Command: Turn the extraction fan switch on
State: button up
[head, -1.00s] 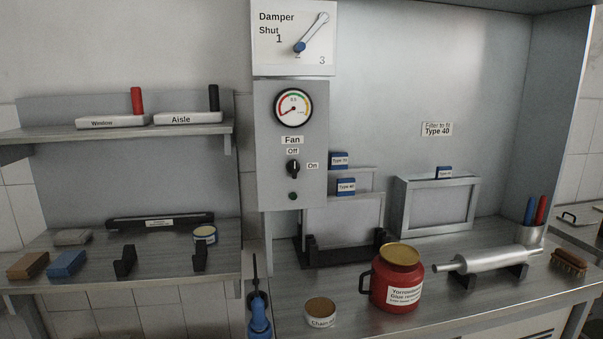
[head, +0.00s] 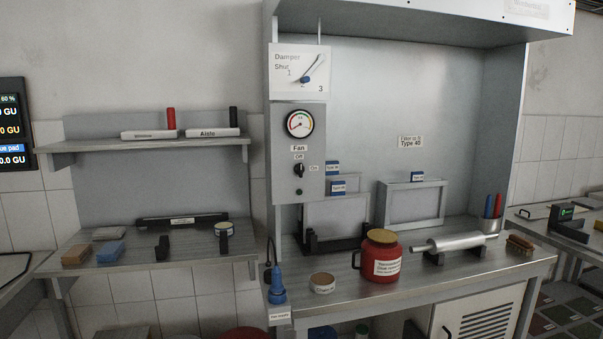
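The fan switch (head: 299,170) is a small black rotary knob on the grey control panel (head: 284,133), under the label "Fan". "Off" is printed above the knob and "On" to its right. The knob looks close to upright, pointing toward "Off". A dark round lamp (head: 299,192) sits below it and looks unlit. A round gauge (head: 299,123) above has its needle at the lower left. My gripper is not in view.
The damper lever plate (head: 299,72) is above the panel. On the bench below stand a blue tool (head: 276,284), a tin (head: 322,283), a red jar (head: 380,257) and a metal roller (head: 455,243). Shelves (head: 150,146) are at the left.

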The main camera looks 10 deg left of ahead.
aim_at(299, 168)
jog(key=z, duration=0.25)
jog(key=k, duration=0.45)
jog(key=u, duration=2.1)
jog(key=i, duration=1)
jog(key=u, duration=0.2)
